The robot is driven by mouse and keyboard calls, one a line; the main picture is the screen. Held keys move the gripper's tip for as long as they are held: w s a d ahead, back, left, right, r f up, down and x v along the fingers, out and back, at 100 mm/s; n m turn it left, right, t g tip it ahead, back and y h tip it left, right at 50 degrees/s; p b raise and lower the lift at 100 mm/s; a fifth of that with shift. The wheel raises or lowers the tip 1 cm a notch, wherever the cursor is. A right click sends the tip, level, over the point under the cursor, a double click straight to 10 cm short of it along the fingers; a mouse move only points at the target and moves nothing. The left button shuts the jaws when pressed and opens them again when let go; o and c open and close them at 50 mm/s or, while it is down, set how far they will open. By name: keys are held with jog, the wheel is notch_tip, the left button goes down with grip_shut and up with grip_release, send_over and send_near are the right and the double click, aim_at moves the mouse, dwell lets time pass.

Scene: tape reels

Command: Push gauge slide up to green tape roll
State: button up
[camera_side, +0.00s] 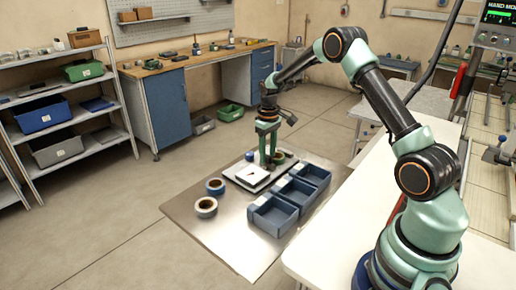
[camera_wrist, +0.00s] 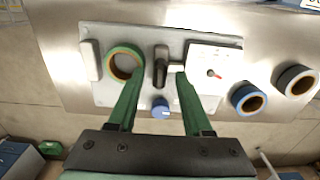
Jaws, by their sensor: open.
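The green tape roll (camera_wrist: 137,52) lies on a light grey gauge plate (camera_wrist: 112,98), next to a pale end block (camera_wrist: 90,60) at its left in the wrist view. The gauge slide (camera_wrist: 160,66), with a dark handle, stands just right of the roll, with a narrow gap between them. A white dial box (camera_wrist: 213,62) with a red mark is right of the slide. My gripper (camera_wrist: 157,88) is open, with its green fingers on either side of the slide handle. In the side view my gripper (camera_side: 265,163) reaches down at the plate, partly hiding the slide; the green roll (camera_side: 279,156) shows behind it.
A blue tape roll (camera_side: 215,186) and a pale tape roll (camera_side: 206,206) lie on the metal table (camera_side: 232,236), left of the plate. A blue knob (camera_wrist: 160,108) sits at the plate's near edge.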

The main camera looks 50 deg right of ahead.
grip_shut()
jog(key=shift+d, duration=1.75)
jog(key=shift+c, duration=0.3)
grip_release()
jog(key=shift+o, duration=0.3)
jog(key=shift+a, duration=0.1)
notch_tip(320, 180, up, 12)
jog(key=shift+r, duration=0.1)
